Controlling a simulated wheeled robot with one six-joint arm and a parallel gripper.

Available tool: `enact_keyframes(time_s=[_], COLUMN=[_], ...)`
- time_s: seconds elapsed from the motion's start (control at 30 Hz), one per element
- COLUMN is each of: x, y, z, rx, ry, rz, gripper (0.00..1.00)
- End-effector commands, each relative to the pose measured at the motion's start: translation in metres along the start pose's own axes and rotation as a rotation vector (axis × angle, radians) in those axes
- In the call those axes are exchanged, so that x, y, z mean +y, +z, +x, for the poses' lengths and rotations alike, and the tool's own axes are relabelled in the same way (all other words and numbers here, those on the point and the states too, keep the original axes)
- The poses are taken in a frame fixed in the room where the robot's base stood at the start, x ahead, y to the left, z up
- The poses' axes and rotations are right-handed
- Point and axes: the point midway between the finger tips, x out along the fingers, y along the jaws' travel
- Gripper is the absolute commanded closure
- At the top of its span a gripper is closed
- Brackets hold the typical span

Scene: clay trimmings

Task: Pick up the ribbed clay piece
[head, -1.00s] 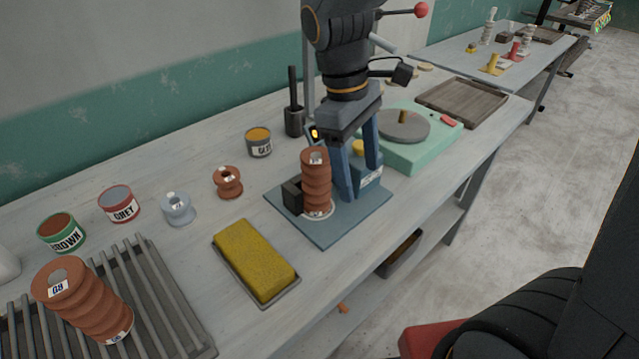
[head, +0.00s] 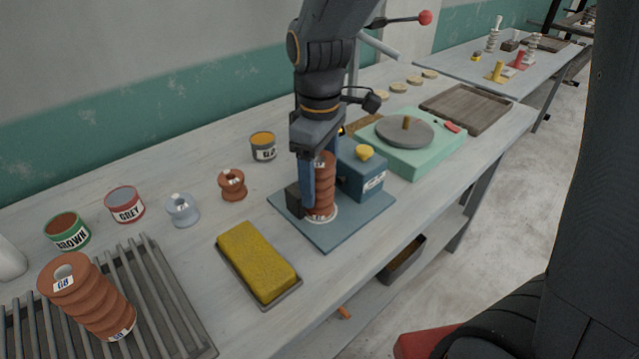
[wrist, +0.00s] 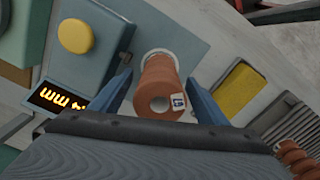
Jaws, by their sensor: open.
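The ribbed clay piece (head: 325,186) is a reddish-brown, ringed cylinder standing upright on a blue-grey plate (head: 347,226). My gripper (head: 314,190) points down at it with open blue fingers; the nearer finger hides part of its left side. In the wrist view the clay piece (wrist: 158,88) shows its round top with a hole and a small label. It lies between the two fingers of my gripper (wrist: 160,80), with a visible gap on each side. A similar ribbed piece (head: 85,295), labelled at its end, lies tilted on the slatted rack.
A blue box with a yellow button (head: 364,152) stands close on the right of the piece. A yellow sponge (head: 258,262) lies in front-left. A small brown spool (head: 232,184), glaze tins and the slatted rack (head: 165,310) are left. A mint-green base with turntable (head: 440,140) is right.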

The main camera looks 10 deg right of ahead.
Motion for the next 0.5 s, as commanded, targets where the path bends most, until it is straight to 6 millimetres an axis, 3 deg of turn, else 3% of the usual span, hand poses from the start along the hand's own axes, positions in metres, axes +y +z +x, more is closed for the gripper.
enact_keyframes(time_s=[0.2, 0.47, 0.5], x=[0.000, 0.000, 0.000], y=[0.001, 0.000, 0.000], z=[0.024, 0.027, 0.027], rx=[-0.001, 0.001, 0.000], ry=[0.000, 0.001, 0.001], rz=[0.000, 0.000, 0.000], gripper=[0.32, 0.32, 0.35])
